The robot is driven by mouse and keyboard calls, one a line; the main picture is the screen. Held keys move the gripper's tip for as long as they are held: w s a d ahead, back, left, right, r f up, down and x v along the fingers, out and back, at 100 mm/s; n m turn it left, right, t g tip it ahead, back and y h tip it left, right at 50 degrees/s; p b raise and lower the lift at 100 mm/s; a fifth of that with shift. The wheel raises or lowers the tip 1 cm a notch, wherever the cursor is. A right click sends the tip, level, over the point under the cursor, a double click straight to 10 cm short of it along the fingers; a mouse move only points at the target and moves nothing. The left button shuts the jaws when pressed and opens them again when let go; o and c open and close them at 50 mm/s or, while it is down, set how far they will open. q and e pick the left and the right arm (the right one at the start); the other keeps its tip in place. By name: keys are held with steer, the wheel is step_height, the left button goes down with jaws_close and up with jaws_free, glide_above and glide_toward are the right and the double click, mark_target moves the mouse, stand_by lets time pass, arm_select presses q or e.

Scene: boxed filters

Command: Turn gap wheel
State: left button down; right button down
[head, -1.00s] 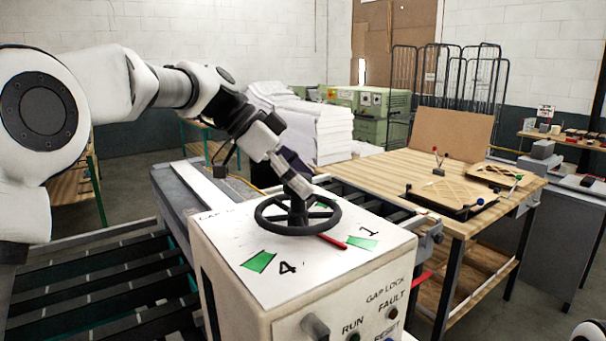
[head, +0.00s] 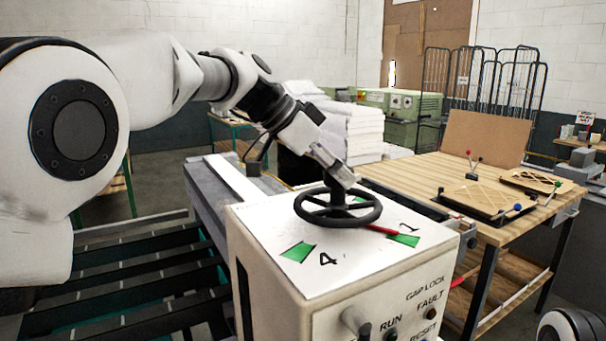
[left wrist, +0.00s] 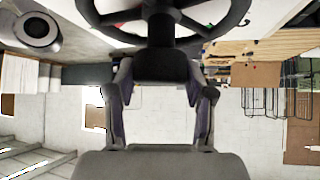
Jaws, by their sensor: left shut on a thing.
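The black gap wheel (head: 310,216) lies flat above the white top of a control box (head: 330,275). A red pointer (head: 382,230) sticks out from under its rim at the lower right. The pointer's tip overlaps the green patch (head: 405,241) by the numeral 1. Another green patch (head: 298,252) lies by the numeral 4. My left gripper (head: 345,177) comes down tilted and is shut on the wheel's dark central post. In the left wrist view, the left gripper (left wrist: 160,85) has its fingers at the post, with the wheel (left wrist: 240,15) beyond. My right gripper is not in view.
The box front has a knob and labels RUN, FAULT, GAP LOCK. A wooden table (head: 425,178) with pleated filter frames stands at the right. A roller conveyor (head: 120,285) runs at the left. White stacks (head: 350,130) and wire cages (head: 480,80) stand behind.

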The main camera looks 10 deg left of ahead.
arm_select(q)
steer(key=c, duration=0.6)
jaws_free()
steer(key=shift+c, duration=0.2)
steer(key=shift+o, duration=1)
steer(key=shift+w+d+f, duration=0.1)
steer(key=shift+d, duration=0.05)
steer(key=shift+w+d, duration=0.1)
steer(key=shift+d, duration=0.1)
steer(key=v, duration=1.2)
steer(key=shift+w, duration=0.15)
